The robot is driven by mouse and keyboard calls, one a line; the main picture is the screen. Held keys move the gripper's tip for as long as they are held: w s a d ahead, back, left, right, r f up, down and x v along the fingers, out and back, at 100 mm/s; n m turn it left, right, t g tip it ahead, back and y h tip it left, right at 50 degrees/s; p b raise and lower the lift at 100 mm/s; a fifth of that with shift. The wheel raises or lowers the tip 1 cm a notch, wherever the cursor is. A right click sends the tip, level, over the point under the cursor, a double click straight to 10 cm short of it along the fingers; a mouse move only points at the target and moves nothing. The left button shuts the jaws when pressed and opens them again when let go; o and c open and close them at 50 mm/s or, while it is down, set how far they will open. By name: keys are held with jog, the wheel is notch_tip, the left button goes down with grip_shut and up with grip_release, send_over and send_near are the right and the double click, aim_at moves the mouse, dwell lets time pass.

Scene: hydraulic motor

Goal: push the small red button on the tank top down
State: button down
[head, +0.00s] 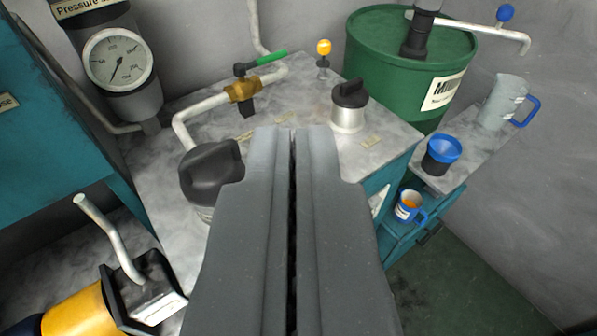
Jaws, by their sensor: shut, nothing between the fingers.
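The tank top (330,160) is a worn grey metal surface in the middle of the view. No small red button shows on it; my gripper hides part of the surface. My gripper (292,132) is shut and empty, with its tips over the middle of the tank top. A small orange-yellow knob (323,47) stands upright on a short stem at the back of the tank top. I cannot tell whether the gripper touches the surface.
On the tank top are a black-capped filler (349,105), a larger black cap (210,172) and a brass valve (242,90) with green lever. A pressure gauge (118,60) stands left, a green drum (400,60) behind right.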

jog(key=shift+w, duration=0.1)
jog(key=w+d+f+n+g+y+p, duration=0.1)
jog(key=w+f+n+g+y+p, duration=0.1)
jog(key=w+f+p, duration=0.3)
jog(key=w+d+f+n+g+y+p, duration=0.1)
jog(key=w+f+n+g+p, duration=0.1)
jog(key=w+p, duration=0.5)
jog(key=w+d+f+n+g+y+p, duration=0.1)
jog(key=w+f+g+p, duration=0.1)
jog(key=f, duration=0.4)
jog(key=w+d+f+n+g+y+p, duration=0.1)
jog(key=w+f+n+g+p, duration=0.1)
jog(key=w+f+p, duration=0.2)
notch_tip(320, 180, down, 3)
jog(key=shift+f+p, duration=0.1)
jog(key=shift+p, duration=0.2)
jog(key=x, duration=0.3)
jog(key=b+x, duration=0.1)
jog(key=x, duration=0.3)
jog(key=s+f+x, duration=0.1)
jog(key=x, duration=0.3)
jog(key=shift+w+d+f, duration=0.15)
jog(key=shift+f, duration=0.9)
